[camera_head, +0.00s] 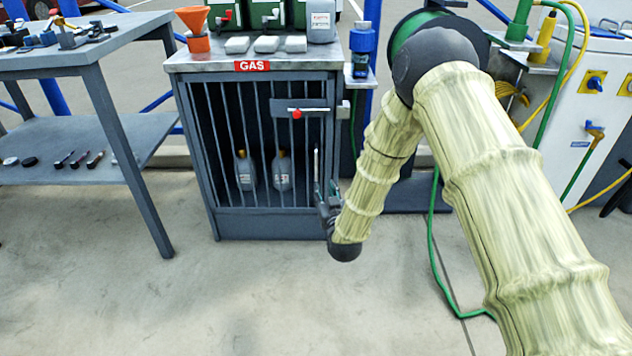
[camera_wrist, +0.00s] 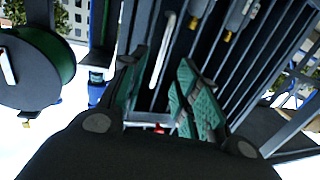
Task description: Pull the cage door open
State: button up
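The cage door (camera_head: 228,195) has grey vertical bars and sits under a red GAS sign; it looks closed. A slim upright pale handle (camera_head: 316,163) is on its right side. My gripper (camera_head: 325,189) is low at the door's right side, close to the handle. In the wrist view my gripper's green-padded fingers (camera_wrist: 160,72) are apart, with the pale handle (camera_wrist: 163,48) showing between them; contact cannot be told. A sliding bolt with a red knob (camera_head: 297,114) is on the door's upper right; whether it engages the bracket (camera_head: 343,108) is unclear.
Two grey bottles (camera_head: 282,171) stand behind the bars. An orange funnel (camera_head: 194,28) and green cans (camera_head: 265,12) are on the cabinet top. A workbench (camera_head: 88,45) stands left, a hose reel (camera_head: 415,28) right. The floor (camera_head: 200,300) in front is clear.

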aim_at(316, 169)
jog(key=shift+t, duration=0.3)
jog(key=w+a+b, duration=0.1)
jog(key=w, duration=0.3)
jog(key=w+a+b, duration=0.1)
jog(key=w+b, duration=0.1)
jog(key=w, duration=0.1)
jog(key=w+b, duration=0.2)
jog(key=w, duration=0.2)
jog(key=shift+w+a+r, duration=0.3)
jog(key=shift+a, duration=0.1)
grip_shut()
